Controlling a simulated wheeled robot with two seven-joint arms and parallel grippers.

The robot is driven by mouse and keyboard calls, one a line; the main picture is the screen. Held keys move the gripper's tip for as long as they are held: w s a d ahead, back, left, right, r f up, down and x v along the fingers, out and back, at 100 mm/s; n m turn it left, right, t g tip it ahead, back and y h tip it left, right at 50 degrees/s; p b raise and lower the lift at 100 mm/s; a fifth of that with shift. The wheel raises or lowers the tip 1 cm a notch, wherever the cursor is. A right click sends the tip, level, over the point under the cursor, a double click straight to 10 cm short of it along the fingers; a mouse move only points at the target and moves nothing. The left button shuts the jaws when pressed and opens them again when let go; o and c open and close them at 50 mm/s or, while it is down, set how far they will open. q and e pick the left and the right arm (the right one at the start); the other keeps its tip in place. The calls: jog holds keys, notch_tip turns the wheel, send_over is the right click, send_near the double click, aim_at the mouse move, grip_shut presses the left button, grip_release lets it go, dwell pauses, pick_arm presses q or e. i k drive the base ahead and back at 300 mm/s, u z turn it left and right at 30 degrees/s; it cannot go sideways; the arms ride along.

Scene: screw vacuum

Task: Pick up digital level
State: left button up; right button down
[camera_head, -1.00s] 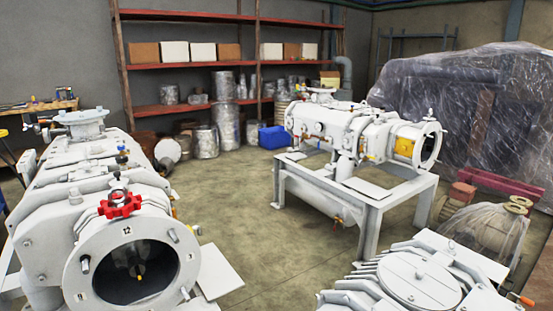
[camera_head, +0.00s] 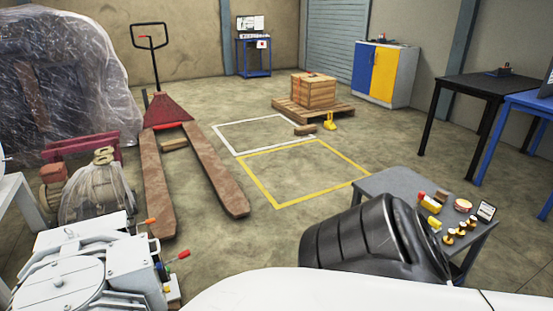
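I cannot identify the digital level for certain. A small grey table (camera_head: 385,183) at the lower right carries several small items. Among them are a dark-framed device with a light face (camera_head: 486,210), a yellow and red item (camera_head: 430,203), a round red-rimmed tin (camera_head: 463,205) and several small brass-coloured pieces (camera_head: 448,238). Neither of my grippers shows. A black and white part at the bottom, which looks like my own arm, hides part of the grey table's near side.
A red pallet jack (camera_head: 168,108) with brown forks stands left of centre. A wooden crate (camera_head: 313,90) sits on a pallet. Yellow (camera_head: 255,178) and white floor outlines mark clear ground. A black table (camera_head: 482,85), blue table and blue-yellow cabinet (camera_head: 384,72) stand right. White machinery (camera_head: 60,285) is lower left.

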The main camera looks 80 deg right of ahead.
aim_at(434, 206)
jog(key=z, duration=4.55)
jog(key=i, duration=6.15)
jog(key=u, duration=2.3)
